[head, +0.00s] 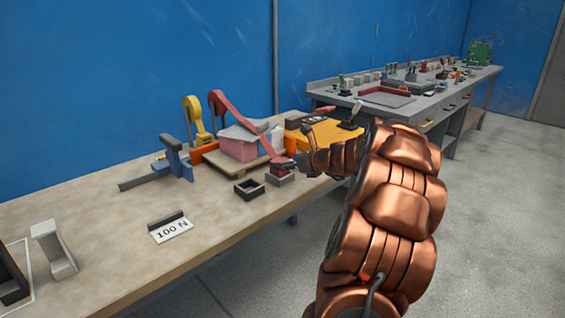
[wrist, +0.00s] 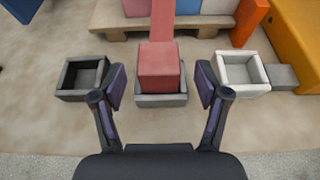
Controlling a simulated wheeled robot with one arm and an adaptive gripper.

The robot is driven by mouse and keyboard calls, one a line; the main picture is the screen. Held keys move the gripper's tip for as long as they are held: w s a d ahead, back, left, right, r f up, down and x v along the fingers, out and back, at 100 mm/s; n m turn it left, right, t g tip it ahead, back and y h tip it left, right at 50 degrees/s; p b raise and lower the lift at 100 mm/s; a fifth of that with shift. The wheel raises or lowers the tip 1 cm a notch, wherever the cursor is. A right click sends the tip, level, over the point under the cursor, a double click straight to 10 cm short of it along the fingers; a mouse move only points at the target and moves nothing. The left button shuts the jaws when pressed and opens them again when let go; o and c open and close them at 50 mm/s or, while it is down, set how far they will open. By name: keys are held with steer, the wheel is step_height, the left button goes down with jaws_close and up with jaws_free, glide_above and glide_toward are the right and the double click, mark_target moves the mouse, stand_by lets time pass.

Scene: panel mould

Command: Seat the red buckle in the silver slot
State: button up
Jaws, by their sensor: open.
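The red buckle (wrist: 158,68) is a block at the end of a red strap (wrist: 162,22); it also shows in the head view (head: 282,169). It stands at the grey slot (wrist: 161,100), the middle of three square slots, with its lower end inside or just over the rim; how deep it sits I cannot tell. This slot looks like the silver one and shows in the head view (head: 280,180). My gripper (wrist: 160,88) is open, with one finger either side of the buckle and gaps between. In the head view my gripper (head: 297,166) partly hides the area.
A black slot (wrist: 62,82) lies left and a whitish slot (wrist: 243,88) right of the middle one. Behind stand a wooden pallet (wrist: 112,27) with a pink box (head: 236,150), an orange block (wrist: 248,22) and a yellow case (wrist: 296,30). The bench front is clear near a "100 N" card (head: 171,231).

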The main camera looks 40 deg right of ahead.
steer(key=v, duration=0.8)
steer(key=shift+s+p, duration=0.3)
steer(key=shift+p, duration=0.1)
steer(key=shift+a+r, duration=0.15)
steer(key=shift+a, duration=0.05)
